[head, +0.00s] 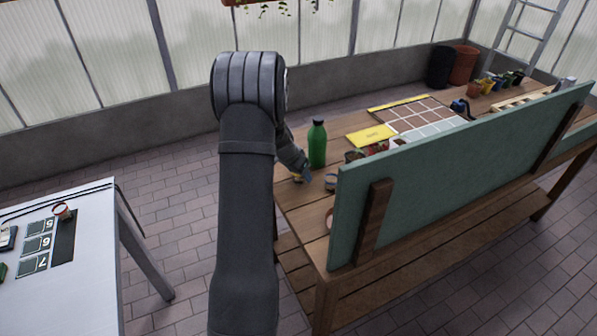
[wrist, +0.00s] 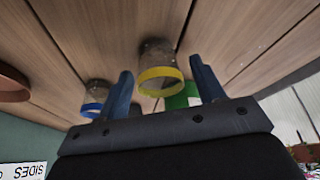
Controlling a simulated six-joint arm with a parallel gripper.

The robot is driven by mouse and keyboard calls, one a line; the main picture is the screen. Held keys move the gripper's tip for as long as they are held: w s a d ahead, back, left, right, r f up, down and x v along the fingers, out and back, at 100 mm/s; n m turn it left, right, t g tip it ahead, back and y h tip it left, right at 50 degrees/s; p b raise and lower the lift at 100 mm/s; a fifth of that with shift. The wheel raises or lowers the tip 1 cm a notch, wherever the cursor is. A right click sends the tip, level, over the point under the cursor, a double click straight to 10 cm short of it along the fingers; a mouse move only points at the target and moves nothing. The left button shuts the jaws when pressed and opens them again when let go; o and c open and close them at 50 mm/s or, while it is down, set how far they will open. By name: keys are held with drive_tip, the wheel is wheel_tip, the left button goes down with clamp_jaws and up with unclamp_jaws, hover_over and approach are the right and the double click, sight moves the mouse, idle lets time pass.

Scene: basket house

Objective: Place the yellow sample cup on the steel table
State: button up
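The yellow-rimmed sample cup (wrist: 160,76) is clear and stands on the wooden bench, between or just beyond my fingertips in the wrist view. In the head view only a bit of yellow (head: 297,178) shows beside my gripper (head: 303,174). My gripper (wrist: 162,80) is open in the wrist view, one finger on each side of the cup with small gaps showing. The steel table (head: 95,285) is at the lower left of the head view. It holds a red-rimmed cup (head: 61,210) at a dark strip and numbered tiles (head: 38,245).
A blue-rimmed cup (wrist: 95,98) stands close beside the yellow one; it also shows in the head view (head: 331,182). A green bottle (head: 317,145) is just behind my gripper. A green panel (head: 440,175) rises along the bench's near side. Open floor separates bench and steel table.

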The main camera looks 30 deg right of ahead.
drive_tip(key=a+v, duration=0.1)
drive_tip(key=v, duration=1.5)
drive_tip(key=shift+o, duration=0.5)
drive_tip(key=shift+s+a+r, duration=0.2)
drive_tip(key=shift+r, duration=0.3)
drive_tip(key=d+f+n, duration=0.1)
drive_tip(key=d+f, duration=0.1)
drive_tip(key=f, duration=0.1)
drive_tip(key=d+f+n+t+y, duration=0.1)
drive_tip(key=d+f+n, duration=0.1)
drive_tip(key=f, duration=0.2)
drive_tip(key=w+d+f+n, duration=0.1)
drive_tip(key=d+f+n, duration=0.1)
drive_tip(key=f, duration=0.2)
drive_tip(key=shift+w, duration=0.1)
drive_tip(key=shift+t, duration=0.3)
drive_tip(key=shift+x, duration=2.6)
